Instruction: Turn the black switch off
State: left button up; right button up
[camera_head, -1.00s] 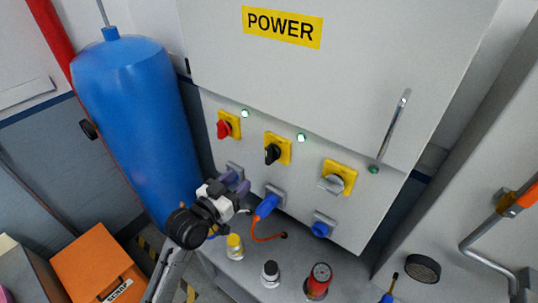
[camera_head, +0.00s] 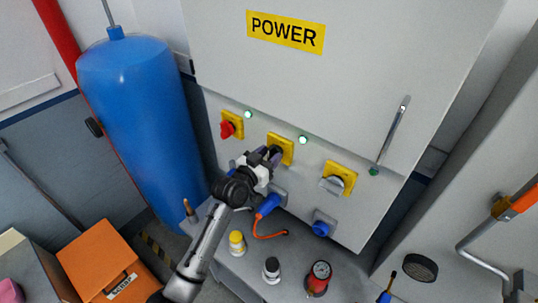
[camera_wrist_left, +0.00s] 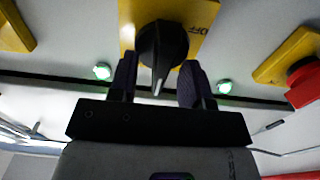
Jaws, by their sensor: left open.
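The black switch (camera_wrist_left: 165,48) is a rotary knob on a yellow plate (camera_head: 287,146) on the white POWER cabinet. In the left wrist view its white pointer line runs nearly along the knob toward the gripper, and the plate shows the word OFF. My left gripper (camera_head: 267,160) is at the switch in the head view and partly covers it. In the left wrist view the open fingers (camera_wrist_left: 158,82) stand on either side of the knob's near end, with gaps showing. My right gripper is not in view.
A red switch (camera_head: 227,129) is left of the black one and a grey switch (camera_head: 335,183) is right. Below are a blue plug (camera_head: 268,205) with an orange cable and a ledge with yellow, black and red knobs. A blue tank (camera_head: 140,120) stands left.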

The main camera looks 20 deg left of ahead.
pick_arm(q)
jog(key=shift+c, duration=0.3)
grip_shut()
jog(key=shift+n, duration=0.3)
jog(key=n, duration=0.1)
jog(key=n+p, duration=0.1)
jog(key=shift+w+a+r+n, duration=0.1)
jog(key=shift+a+n, duration=0.05)
jog(key=shift+n, duration=0.15)
jog(key=n, duration=0.2)
jog(key=n+p, duration=0.2)
jog(key=n, duration=0.1)
jog(key=shift+w+a+f+n, duration=0.1)
jog(key=shift+a+f+n, duration=0.1)
jog(key=shift+a+n, duration=0.1)
jog(key=shift+a+f+n+p, duration=0.2)
jog(key=shift+n+p, duration=0.55)
jog(key=shift+n, duration=1.5)
jog(key=shift+d+f+n+p, duration=0.2)
jog(key=shift+n+p, duration=0.5)
jog(key=shift+n, duration=1.55)
jog(key=shift+a+f, duration=0.1)
jog(key=shift+a, duration=0.05)
